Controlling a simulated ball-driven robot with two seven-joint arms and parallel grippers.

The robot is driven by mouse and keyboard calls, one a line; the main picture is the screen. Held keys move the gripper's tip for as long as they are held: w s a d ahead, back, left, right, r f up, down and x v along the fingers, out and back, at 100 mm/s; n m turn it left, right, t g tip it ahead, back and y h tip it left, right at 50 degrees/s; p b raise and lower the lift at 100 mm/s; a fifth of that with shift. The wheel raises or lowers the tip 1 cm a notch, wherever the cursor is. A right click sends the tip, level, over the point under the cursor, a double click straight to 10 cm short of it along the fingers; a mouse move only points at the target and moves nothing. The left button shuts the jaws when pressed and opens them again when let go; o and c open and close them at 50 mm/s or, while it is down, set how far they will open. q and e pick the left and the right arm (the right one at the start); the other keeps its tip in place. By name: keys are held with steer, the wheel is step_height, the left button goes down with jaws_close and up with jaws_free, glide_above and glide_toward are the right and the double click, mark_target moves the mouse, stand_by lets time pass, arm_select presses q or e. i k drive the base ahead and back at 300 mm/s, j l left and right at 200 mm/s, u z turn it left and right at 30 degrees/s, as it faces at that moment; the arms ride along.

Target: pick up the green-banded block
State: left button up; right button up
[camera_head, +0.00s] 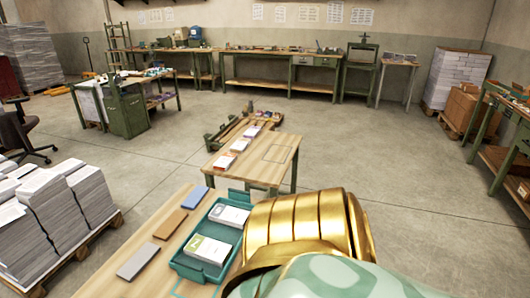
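A white block with a green mark at its left end (209,250) lies in the near part of a teal tray (183,268); it appears to be the green-banded block. A second white block with a darker printed band (229,215) lies behind it in the same tray. The tray stands on the near wooden table. A large gold ribbed and pale green part, apparently of my own arm, fills the lower right and hides the table to the right of the tray. Neither of my grippers shows.
Blue (195,197), brown (171,224) and grey (138,262) flat pieces lie left of the tray. A farther table (261,167) carries several small blocks. Paper stacks (45,222) on a pallet stand at the left. The floor (390,160) to the right is clear.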

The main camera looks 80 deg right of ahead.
mark_target(216, 253)
steer(key=z, duration=2)
